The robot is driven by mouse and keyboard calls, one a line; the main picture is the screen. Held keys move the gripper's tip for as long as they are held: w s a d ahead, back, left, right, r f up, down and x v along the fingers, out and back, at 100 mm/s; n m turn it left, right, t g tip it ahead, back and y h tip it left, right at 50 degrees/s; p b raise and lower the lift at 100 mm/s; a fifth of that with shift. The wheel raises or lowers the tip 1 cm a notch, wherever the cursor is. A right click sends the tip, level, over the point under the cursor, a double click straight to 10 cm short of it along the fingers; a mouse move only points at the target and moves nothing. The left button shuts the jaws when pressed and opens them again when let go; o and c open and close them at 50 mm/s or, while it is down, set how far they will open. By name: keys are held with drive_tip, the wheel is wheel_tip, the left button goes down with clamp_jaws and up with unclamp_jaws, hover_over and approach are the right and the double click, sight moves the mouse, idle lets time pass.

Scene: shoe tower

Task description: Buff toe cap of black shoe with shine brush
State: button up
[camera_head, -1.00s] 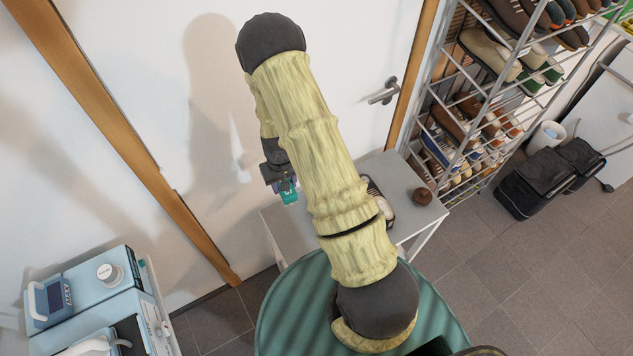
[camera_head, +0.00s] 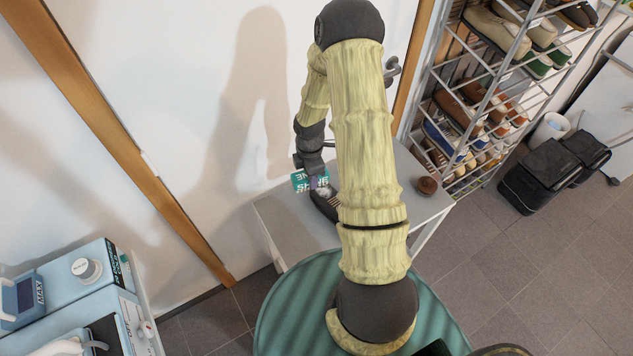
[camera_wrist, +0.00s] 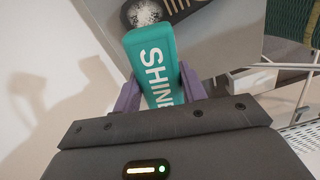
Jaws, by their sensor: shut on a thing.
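The shine brush is a teal block with white "SHINE" lettering (camera_wrist: 153,62); in the head view its teal side (camera_head: 303,181) shows beside my gripper (camera_head: 318,178). My gripper's purple fingers (camera_wrist: 158,88) are shut on the brush from both sides. The black shoe (camera_head: 327,206) lies on the grey table, partly hidden behind my arm. In the wrist view the black shoe (camera_wrist: 185,8) has a whitish, speckled patch on its toe cap (camera_wrist: 144,12). The brush's far end is right by the toe cap; I cannot tell if they touch.
The grey table (camera_head: 287,222) stands against the white wall and door. A brown round object (camera_head: 427,186) sits on its right end. A metal shoe rack (camera_head: 470,110) stands to the right, black bags (camera_head: 545,175) beyond it. A blue machine (camera_head: 75,300) is at lower left.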

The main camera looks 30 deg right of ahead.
drive_tip(key=d+n, duration=0.1)
drive_tip(key=d+f+n+b, duration=0.1)
drive_tip(key=shift+n, duration=0.4)
